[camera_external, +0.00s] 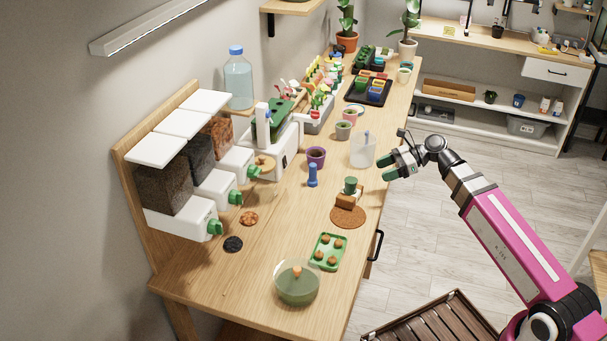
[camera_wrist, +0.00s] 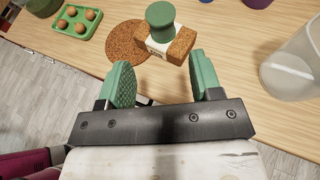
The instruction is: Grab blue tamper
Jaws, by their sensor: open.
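The blue tamper (camera_external: 312,175) stands upright on the wooden bench, left of the cork block. A small blue bit at the top edge of the wrist view may be its base. My gripper (camera_external: 390,168) is open and empty off the bench's right edge, apart from the tamper. In the wrist view my gripper (camera_wrist: 163,82) has its two green fingers spread. Beyond them is a cork block (camera_wrist: 181,48) with a green knob (camera_wrist: 160,18) on it.
A clear beaker (camera_external: 362,151) and purple pot (camera_external: 316,158) stand near the tamper. White dispensers (camera_external: 186,218) line the wall.

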